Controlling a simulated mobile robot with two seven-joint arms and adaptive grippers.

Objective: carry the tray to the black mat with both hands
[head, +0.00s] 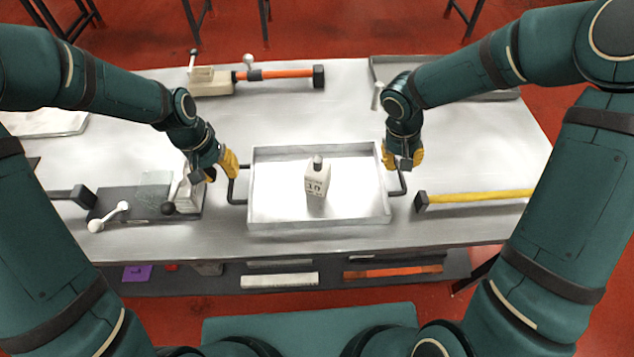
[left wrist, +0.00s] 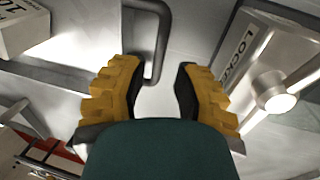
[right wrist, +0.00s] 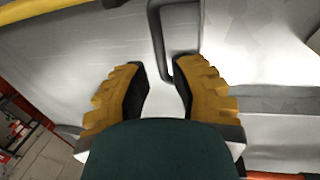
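The tray (head: 258,215) is a shallow grey metal tray, flat on the table, with a dark bar handle at each side. A pale block-shaped weight marked 10 (head: 316,183) stands upright in it. My left gripper (head: 222,168) is open at the left handle (head: 234,190); the handle (left wrist: 160,45) reaches between its fingertips (left wrist: 153,85). My right gripper (head: 402,160) is open at the right handle (head: 402,182); that handle (right wrist: 157,40) lies between its fingertips (right wrist: 163,80), nearer the right one. A dark flat slab (head: 125,205) lies left of the tray; I cannot tell whether it is the mat.
A yellow-handled tool (head: 480,196) lies right of the tray. An orange-handled tool (head: 285,73) lies behind. Table is clear between it and the tray.

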